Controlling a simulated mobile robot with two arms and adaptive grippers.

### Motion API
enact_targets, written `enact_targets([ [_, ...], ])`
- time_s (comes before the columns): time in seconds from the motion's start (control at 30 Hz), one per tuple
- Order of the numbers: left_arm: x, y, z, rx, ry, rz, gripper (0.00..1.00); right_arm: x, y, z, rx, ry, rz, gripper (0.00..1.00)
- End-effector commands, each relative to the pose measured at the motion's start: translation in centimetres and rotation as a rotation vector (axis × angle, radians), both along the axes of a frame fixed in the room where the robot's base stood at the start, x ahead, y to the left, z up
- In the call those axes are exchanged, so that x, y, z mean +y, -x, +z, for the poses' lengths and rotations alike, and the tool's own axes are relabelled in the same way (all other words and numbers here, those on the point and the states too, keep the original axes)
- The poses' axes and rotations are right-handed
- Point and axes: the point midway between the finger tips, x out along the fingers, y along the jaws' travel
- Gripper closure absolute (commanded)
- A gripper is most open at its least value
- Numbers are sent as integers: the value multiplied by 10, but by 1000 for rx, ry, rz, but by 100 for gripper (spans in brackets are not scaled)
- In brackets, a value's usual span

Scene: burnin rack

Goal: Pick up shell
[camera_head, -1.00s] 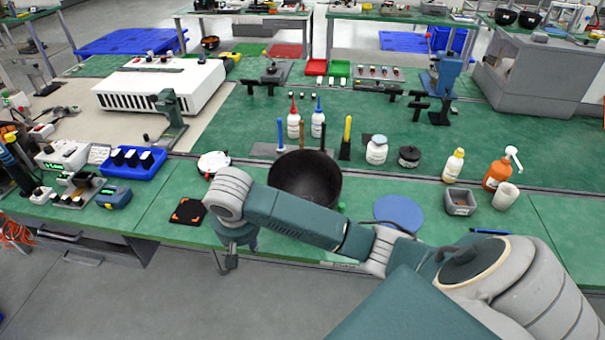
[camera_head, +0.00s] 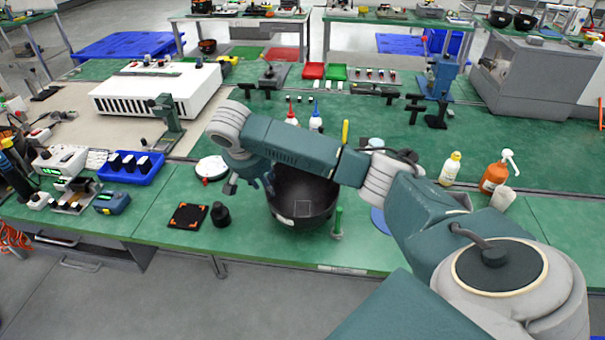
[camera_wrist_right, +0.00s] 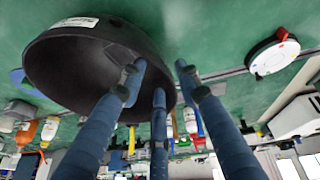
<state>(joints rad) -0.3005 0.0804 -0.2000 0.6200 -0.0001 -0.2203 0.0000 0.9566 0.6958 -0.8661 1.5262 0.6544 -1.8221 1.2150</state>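The shell (camera_head: 300,205) is a black bowl with a pale label, on the green bench in the middle of the head view. My right arm passes over it and hides part of its rim. My right gripper (camera_head: 250,184) is at the shell's left side, with its blue fingers spread. In the right wrist view the shell (camera_wrist_right: 70,70) fills the upper left, mouth partly towards the camera. The right gripper's fingers (camera_wrist_right: 158,80) are apart and overlap the shell's rim in the picture; contact cannot be told. My left gripper is not in view.
A small black cylinder (camera_head: 220,214) and a black-orange pad (camera_head: 187,216) lie left of the shell. A round white disc (camera_head: 211,168) is behind them. Bottles (camera_head: 452,168) stand farther right.

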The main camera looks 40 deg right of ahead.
Motion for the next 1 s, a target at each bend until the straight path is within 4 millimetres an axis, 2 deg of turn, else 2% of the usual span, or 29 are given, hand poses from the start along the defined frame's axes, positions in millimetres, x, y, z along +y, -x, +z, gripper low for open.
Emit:
enact_targets([
  [0.17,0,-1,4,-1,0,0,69,-5,-3,-10,0,0,0,67],
  [0.33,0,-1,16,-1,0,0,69,-17,-10,-30,2,2,0,67],
  [0.5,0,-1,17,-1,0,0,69,-23,-14,-50,1,0,2,67],
  [0.77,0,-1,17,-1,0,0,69,-24,-15,-53,-1,0,3,67],
  [0.93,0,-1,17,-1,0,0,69,-24,-15,-53,-1,0,3,99],
  [1.0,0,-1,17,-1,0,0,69,-24,-15,-53,-1,0,3,100],
])
